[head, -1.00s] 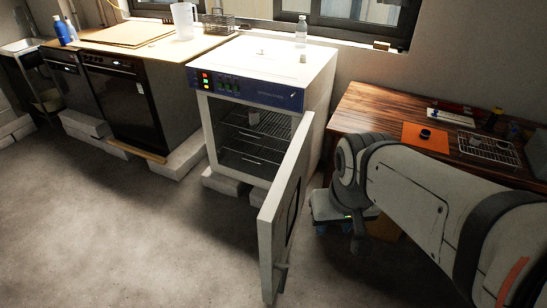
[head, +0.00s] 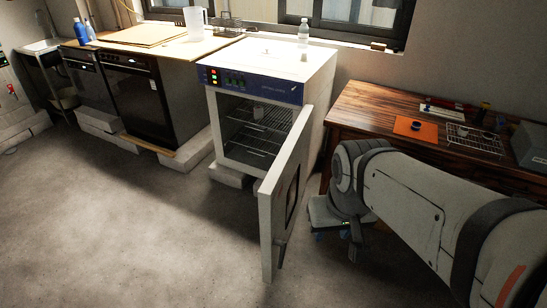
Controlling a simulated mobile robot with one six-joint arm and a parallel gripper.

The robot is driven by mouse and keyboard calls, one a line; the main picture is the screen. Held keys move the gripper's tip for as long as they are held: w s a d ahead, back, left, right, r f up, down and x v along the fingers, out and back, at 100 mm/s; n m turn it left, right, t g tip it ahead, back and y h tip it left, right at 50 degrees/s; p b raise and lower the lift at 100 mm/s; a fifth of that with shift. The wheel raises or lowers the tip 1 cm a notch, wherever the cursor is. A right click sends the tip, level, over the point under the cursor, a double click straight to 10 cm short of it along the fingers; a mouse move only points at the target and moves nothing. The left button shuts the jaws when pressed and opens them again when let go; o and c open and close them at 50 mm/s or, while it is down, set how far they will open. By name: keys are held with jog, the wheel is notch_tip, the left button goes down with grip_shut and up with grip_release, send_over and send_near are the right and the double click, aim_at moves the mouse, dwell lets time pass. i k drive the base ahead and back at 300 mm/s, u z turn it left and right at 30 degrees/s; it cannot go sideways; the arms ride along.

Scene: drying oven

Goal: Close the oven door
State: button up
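The white drying oven (head: 318,75) with a blue control panel (head: 262,86) stands in the middle against the back wall. Its door (head: 268,222) is hinged at the right and swung wide open toward me. A handle (head: 282,244) shows low on the door's outer side. The chamber (head: 252,135) shows wire racks, with a small pale item on the upper rack. My arm reaches in from the right, and my gripper (head: 338,232) hangs low to the right of the door, apart from it. The fingers are too dark and small to judge.
A wooden table (head: 365,110) stands right of the oven, behind my arm, with an orange mat (head: 415,131) and a wire rack (head: 475,140). A black appliance (head: 140,100) under a counter stands at left. The floor (head: 150,230) left of the door is clear.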

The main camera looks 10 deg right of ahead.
aim_at(280, 195)
jog(key=u, duration=0.1)
jog(key=k, duration=0.45)
jog(key=z, duration=0.2)
jog(key=i, duration=0.9)
jog(key=z, duration=0.55)
jog(key=k, duration=1.05)
jog(key=u, duration=0.2)
jog(key=i, duration=1)
jog(key=u, duration=0.05)
